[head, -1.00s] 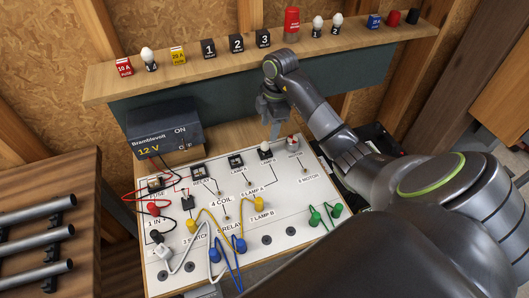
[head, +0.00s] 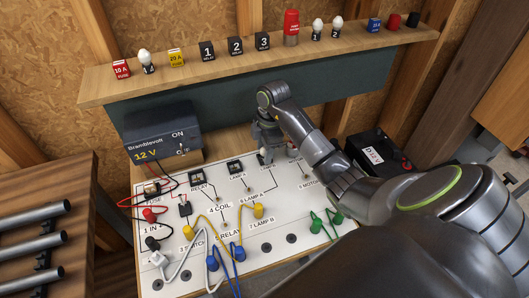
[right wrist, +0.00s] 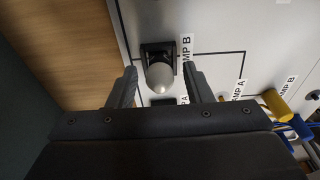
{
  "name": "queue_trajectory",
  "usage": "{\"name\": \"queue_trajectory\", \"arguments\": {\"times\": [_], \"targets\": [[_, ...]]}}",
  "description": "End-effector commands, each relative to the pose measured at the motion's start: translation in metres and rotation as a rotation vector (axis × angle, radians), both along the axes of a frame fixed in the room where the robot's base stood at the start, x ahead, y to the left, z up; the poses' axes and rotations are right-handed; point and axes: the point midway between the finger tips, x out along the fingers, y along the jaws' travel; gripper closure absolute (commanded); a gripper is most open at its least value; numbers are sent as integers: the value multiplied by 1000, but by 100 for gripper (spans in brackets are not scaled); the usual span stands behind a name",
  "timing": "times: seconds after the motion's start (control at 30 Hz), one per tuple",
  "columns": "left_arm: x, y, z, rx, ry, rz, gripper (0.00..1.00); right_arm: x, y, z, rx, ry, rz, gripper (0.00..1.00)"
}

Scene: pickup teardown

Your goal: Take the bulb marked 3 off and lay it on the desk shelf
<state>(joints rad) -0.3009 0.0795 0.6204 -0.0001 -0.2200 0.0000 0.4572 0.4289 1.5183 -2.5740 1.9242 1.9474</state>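A pale bulb (right wrist: 158,76) sits upright in a dark square socket at the LAMP B label on the white board (head: 150,262). Its number cannot be read. My right gripper (right wrist: 160,72) is open, one finger on each side of the bulb, with gaps visible. In the head view my right gripper (head: 267,156) is low over the upper right of the board and mostly hides the bulb. The wooden shelf (head: 222,72) runs along the back wall above the board. My left gripper is not in view.
Several fuses, relays, a red can (head: 291,28) and spare bulbs (head: 147,60) stand along the shelf, with gaps between. A 12 V supply (head: 163,135) stands behind the board. Coloured leads (head: 228,250) cross the board's front. A dark battery box (head: 378,155) is at right.

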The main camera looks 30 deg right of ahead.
Motion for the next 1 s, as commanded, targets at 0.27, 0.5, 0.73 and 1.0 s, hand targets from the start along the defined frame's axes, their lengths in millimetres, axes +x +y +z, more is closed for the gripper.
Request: {"name": "queue_trajectory", "arguments": {"times": [0.27,0.5,0.73,1.0], "targets": [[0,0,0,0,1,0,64,0,0,0,0,-1,0,91],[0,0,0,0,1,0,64,0,0,1,0,-1,0,97],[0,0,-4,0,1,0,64,1,0,10,0,-5,1,97],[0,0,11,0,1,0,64,-13,3,40,0,2,1,97]]}}
